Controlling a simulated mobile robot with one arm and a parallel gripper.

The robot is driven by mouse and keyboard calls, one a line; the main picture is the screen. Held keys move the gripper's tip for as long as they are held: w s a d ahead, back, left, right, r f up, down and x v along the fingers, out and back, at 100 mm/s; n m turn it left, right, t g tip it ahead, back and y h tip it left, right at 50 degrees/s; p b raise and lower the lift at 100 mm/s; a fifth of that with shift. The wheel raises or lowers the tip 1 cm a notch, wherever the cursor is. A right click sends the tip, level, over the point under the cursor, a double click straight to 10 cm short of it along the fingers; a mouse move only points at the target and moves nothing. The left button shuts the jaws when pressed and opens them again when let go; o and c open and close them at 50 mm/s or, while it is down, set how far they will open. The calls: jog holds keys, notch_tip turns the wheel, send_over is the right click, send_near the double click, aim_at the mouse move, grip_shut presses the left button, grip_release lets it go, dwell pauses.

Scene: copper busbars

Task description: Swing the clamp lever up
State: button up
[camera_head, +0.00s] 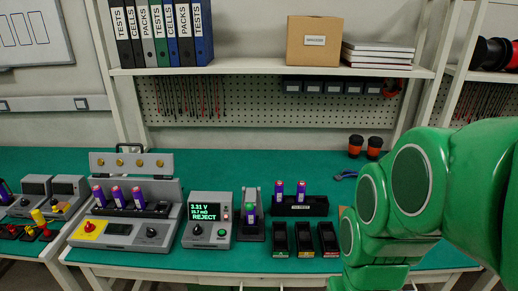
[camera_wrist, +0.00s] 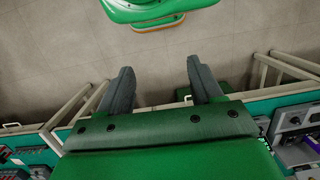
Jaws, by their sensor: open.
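The grey test fixture (camera_head: 165,190) stands on the left part of the green bench in the head view. Several purple cells (camera_head: 118,196) stand in a row in it. A raised plate with round copper-coloured contacts (camera_head: 131,163) stands behind the cells. A black handle (camera_head: 130,146) shows at the plate's top edge; I cannot tell for sure whether it is the clamp lever. My gripper (camera_wrist: 160,77) is open and empty in the wrist view, over the floor beside the bench. The gripper itself does not show in the head view.
A tester (camera_head: 207,220) reading REJECT stands right of the fixture. A small stand (camera_head: 252,220) holds one cell, and a black rack (camera_head: 311,207) holds two. Three black bins (camera_head: 304,240) sit in front. A yellow-handled toggle (camera_head: 39,217) is at far left. My green arm fills the right.

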jog(key=w+a+g+y, duration=0.1)
jog(key=w+a+y, duration=0.1)
jog(key=w+a, duration=0.1)
jog(key=w+a+m+g+y, duration=0.1)
jog(key=w+a+y, duration=0.1)
jog(key=w+a, duration=0.2)
jog(key=w+a+f+m+y, duration=0.1)
jog(key=w+a+y, duration=0.1)
jog(key=w+a, duration=0.2)
jog(key=shift+a+g, duration=0.4)
jog(key=shift+a, duration=0.3)
jog(key=shift+c, duration=0.4)
jog(key=w+a+f+m+y, duration=0.2)
jog(key=w+a+m+y, duration=0.25)
jog(key=w, duration=0.75)
jog(key=m+t+y, duration=0.7)
jog(key=m+t, duration=0.1)
jog(key=m, duration=0.3)
send_near(249, 206)
jog(key=shift+w+a+f, duration=0.15)
jog(key=shift+w+a, duration=0.3)
jog(key=shift+a, duration=1.2)
jog(key=shift+w+a+f, duration=0.15)
jog(key=shift+w+a, duration=0.3)
jog(key=shift+a, duration=1.2)
jog(key=shift+w+a+f, duration=0.15)
jog(key=shift+w+a, duration=0.3)
jog(key=shift+a, duration=1.15)
grip_shut()
